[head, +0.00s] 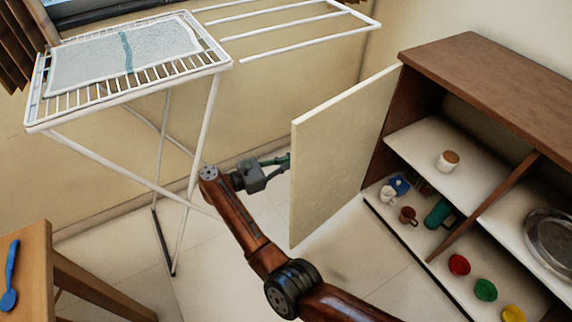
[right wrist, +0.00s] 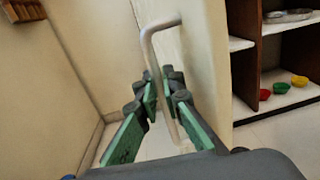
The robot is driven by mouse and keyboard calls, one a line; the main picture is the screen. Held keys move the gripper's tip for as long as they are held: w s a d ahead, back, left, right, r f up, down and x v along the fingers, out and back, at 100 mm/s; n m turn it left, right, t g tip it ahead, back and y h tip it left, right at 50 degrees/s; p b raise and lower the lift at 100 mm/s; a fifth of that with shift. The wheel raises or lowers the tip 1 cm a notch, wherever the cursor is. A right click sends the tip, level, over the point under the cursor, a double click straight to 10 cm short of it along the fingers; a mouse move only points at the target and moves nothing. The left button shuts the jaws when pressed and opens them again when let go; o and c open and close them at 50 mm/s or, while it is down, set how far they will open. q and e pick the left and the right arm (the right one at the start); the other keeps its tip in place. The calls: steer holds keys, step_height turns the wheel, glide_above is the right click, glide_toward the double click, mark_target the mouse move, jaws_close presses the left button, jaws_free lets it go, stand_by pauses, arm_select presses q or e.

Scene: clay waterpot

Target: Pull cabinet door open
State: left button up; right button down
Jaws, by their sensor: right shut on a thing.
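The cabinet (head: 480,80) stands at the right of the head view, with a brown top and white shelves. Its cream door (head: 342,155) stands swung wide open, hinged at the cabinet's left side. My right gripper (head: 277,161) is at the door's outer face, its fingertips partly hidden by the door edge. In the right wrist view, my right gripper (right wrist: 166,105) has its green-padded fingers around the metal bar handle (right wrist: 160,75) on the door (right wrist: 205,70). My left gripper is in neither view.
A white drying rack (head: 130,70) with a cloth stands left of the door. A wooden table (head: 40,270) with a blue spoon (head: 9,275) is at lower left. Shelves hold a lidded jar (head: 447,161), a teal mug (head: 437,214), coloured bowls (head: 485,289) and a metal plate (head: 550,240).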

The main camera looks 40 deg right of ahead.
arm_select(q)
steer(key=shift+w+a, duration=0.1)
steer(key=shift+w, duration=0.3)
arm_select(e)
steer(key=shift+w+d, duration=0.25)
steer(key=shift+w, duration=0.3)
steer(key=shift+w+d, duration=0.2)
steer(key=shift+w, duration=0.3)
